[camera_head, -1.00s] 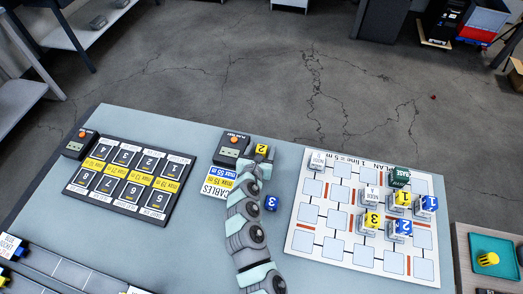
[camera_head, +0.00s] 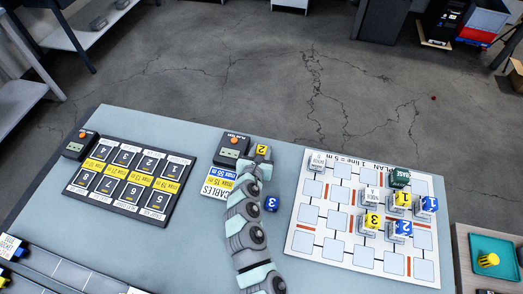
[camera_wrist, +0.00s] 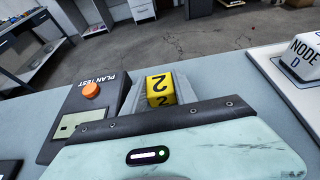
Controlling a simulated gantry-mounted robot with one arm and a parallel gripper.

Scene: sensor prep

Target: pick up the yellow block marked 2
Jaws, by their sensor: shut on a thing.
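The yellow block marked 2 (camera_head: 262,151) is at the tip of my gripper (camera_head: 260,158), near the far edge of the table, just right of the plan test box. In the wrist view the yellow block (camera_wrist: 160,89) shows its number on two faces. My gripper (camera_wrist: 160,105) is shut on it. The gripper's body hides the lower part of the block, so I cannot tell whether it touches the table.
The plan test box (camera_head: 232,150) with an orange button stands close on the left. A blue block marked 3 (camera_head: 271,204) lies right of my arm. The white plan board (camera_head: 305,244) with several blocks is further right. A numbered black tray (camera_head: 118,205) is at left.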

